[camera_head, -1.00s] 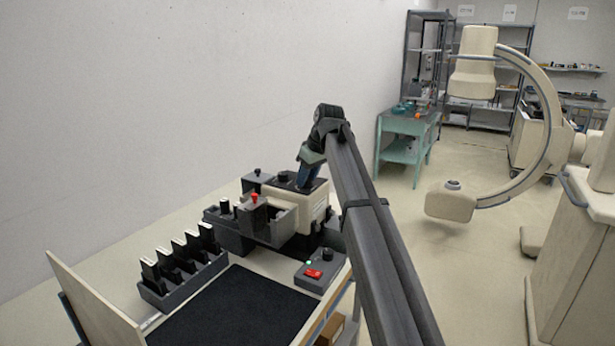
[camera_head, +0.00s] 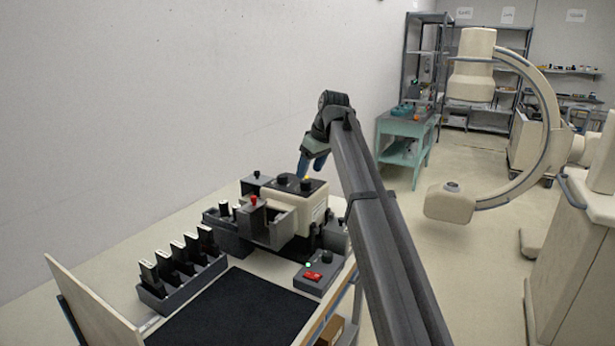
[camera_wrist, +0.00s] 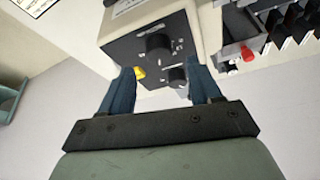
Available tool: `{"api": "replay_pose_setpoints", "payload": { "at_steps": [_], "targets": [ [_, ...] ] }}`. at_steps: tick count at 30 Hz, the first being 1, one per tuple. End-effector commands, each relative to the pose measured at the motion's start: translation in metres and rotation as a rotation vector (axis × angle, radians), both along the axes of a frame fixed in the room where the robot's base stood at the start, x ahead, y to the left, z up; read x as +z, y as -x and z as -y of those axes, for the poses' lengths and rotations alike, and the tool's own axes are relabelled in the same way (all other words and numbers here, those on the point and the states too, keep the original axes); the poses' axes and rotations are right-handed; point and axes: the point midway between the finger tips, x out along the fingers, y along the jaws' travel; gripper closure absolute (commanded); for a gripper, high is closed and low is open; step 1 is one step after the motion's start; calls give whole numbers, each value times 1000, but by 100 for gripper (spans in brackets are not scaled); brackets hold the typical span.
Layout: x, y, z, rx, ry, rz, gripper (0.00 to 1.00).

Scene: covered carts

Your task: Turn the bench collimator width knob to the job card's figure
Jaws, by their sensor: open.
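The collimator (camera_head: 298,209) is a cream box with a black top panel on the bench. The panel carries two black knobs, a larger one (camera_wrist: 160,45) and a smaller one (camera_wrist: 177,77), with a yellow part (camera_wrist: 139,72) beside them. The markings are too small to read, so I cannot tell which knob is width. My gripper (camera_head: 304,172) is above the panel's far side, blue fingers pointing down. In the wrist view my gripper (camera_wrist: 163,80) is open, and nothing is seen held. A whitish sheet (camera_wrist: 35,5) is cut off at the top left; I cannot tell if it is the job card.
A grey holder with a red knob (camera_head: 253,199) stands in front of the collimator. A rack of black plates (camera_head: 180,265), a dark mat (camera_head: 235,310) and a control box with a red switch (camera_head: 313,276) share the bench. A C-arm (camera_head: 545,100) stands right.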

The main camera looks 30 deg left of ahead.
Motion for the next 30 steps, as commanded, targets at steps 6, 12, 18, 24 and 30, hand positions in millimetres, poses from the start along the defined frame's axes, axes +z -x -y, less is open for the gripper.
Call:
{"api": "replay_pose_setpoints", "payload": {
  "at_steps": [6,12,18,24,30],
  "targets": [
    [41,3,17,-1,-1,1,37],
    [70,6,28,-1,-1,1,37],
    [85,8,34,0,0,0,37],
    [88,9,36,0,0,0,37],
    [87,9,36,-1,0,0,37]
  ]
}}
